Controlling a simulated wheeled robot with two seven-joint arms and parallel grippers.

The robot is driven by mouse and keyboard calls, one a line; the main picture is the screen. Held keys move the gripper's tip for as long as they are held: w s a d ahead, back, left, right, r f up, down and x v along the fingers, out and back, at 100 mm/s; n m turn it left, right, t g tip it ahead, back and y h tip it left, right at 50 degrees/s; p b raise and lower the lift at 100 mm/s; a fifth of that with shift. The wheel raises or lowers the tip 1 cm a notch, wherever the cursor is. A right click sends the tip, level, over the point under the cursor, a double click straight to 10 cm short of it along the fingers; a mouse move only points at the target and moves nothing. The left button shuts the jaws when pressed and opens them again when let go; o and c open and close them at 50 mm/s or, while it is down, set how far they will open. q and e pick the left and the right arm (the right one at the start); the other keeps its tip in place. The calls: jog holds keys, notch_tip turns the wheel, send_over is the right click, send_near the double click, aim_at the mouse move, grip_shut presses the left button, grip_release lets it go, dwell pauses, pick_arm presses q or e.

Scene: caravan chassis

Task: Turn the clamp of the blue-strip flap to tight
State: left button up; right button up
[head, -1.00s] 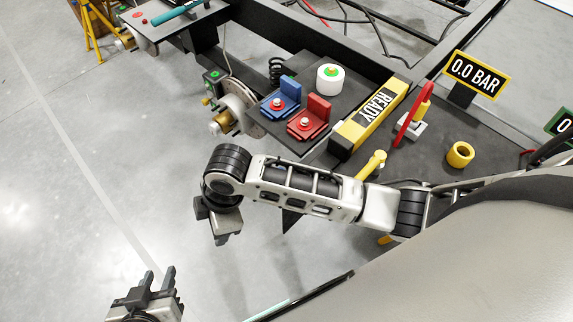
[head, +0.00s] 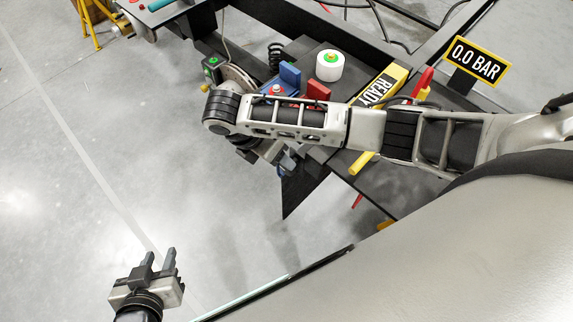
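I cannot make out a flap with a blue strip or its clamp for certain. A blue bracket (head: 290,75) stands on the dark plate, with a small red-and-white knob (head: 277,89) at its foot, partly behind my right forearm. A red bracket (head: 319,91) beside it is mostly covered by that forearm. My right gripper (head: 286,161) points down past the plate's near edge, below the forearm. It is partly hidden, and whether it holds anything does not show. My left gripper (head: 159,257) is at the lower left, over bare floor, with its fingers apart and empty.
A white roll with a green top (head: 330,65), a yellow READY bar (head: 383,86) and a red lever (head: 423,83) are on the plate. A 0.0 BAR sign (head: 477,62) stands at the right. Dark chassis beams run behind. The floor at left is clear.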

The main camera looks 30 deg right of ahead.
jog(key=x, duration=0.6)
jog(key=shift+d+f, duration=0.1)
jog(key=shift+f, duration=0.05)
jog(key=c, duration=1)
